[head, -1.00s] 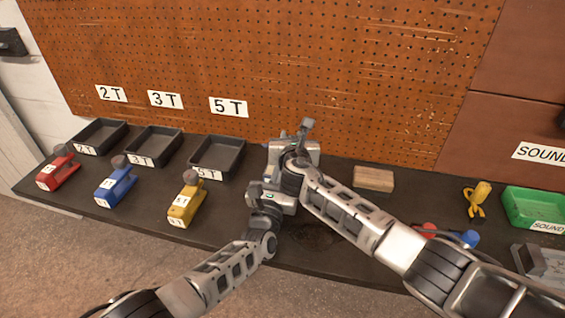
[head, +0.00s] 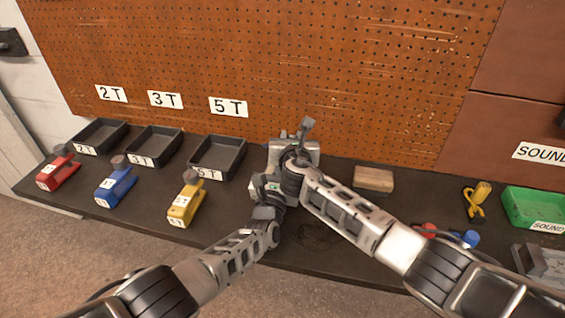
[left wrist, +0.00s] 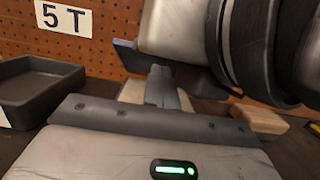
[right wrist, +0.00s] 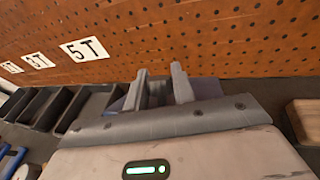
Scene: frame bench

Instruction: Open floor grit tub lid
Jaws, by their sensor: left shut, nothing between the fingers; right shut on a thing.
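My right gripper (head: 303,130) is over the back middle of the bench, in front of the pegboard. In the right wrist view its fingers (right wrist: 160,88) are a little apart, shut on a thin dark blue-grey piece (right wrist: 207,88), which looks like the tub's lid; the grip itself is mostly hidden. That blue-grey piece also shows in the left wrist view (left wrist: 125,55). My left gripper (left wrist: 160,80) is shut and empty, just in front of and below the right one. A pale surface (left wrist: 131,92) shows behind its fingers, perhaps the tub. The tub is mostly hidden by my arms.
Black trays (head: 217,157) and red, blue and yellow (head: 186,204) clamp-like items stand left. A wooden block (head: 373,179), a yellow item (head: 478,198) and a green bin (head: 535,206) stand right. The pegboard (head: 270,70) closes the back. The front middle is partly bare.

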